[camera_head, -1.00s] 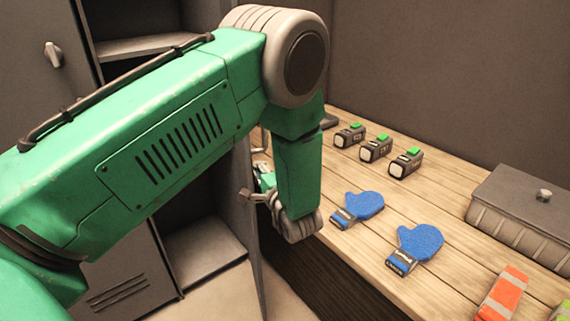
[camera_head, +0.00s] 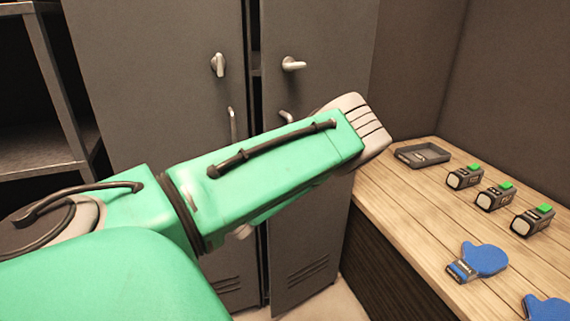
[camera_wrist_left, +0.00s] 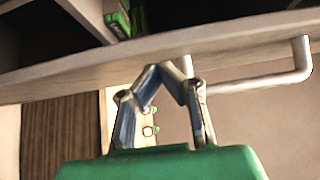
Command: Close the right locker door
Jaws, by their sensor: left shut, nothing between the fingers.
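The right locker door (camera_head: 330,95) is a tall grey panel with a silver handle (camera_head: 293,64). A narrow dark gap (camera_head: 255,75) runs between it and the left door, so it looks slightly ajar. My left arm crosses in front of both doors in the head view and hides the left gripper there. In the left wrist view my left gripper (camera_wrist_left: 166,72) is shut and empty, its fingertips at or very near the edge of a grey door panel (camera_wrist_left: 235,45). I cannot tell whether they touch. A bar handle (camera_wrist_left: 285,77) shows at right. The right gripper is not in view.
The left locker door (camera_head: 150,60) stands beside it with its own handle (camera_head: 218,65). An open metal shelf (camera_head: 40,145) is at far left. The wooden bench (camera_head: 400,215) at right holds a tray (camera_head: 422,154), several batteries (camera_head: 495,196) and blue mitts (camera_head: 484,260).

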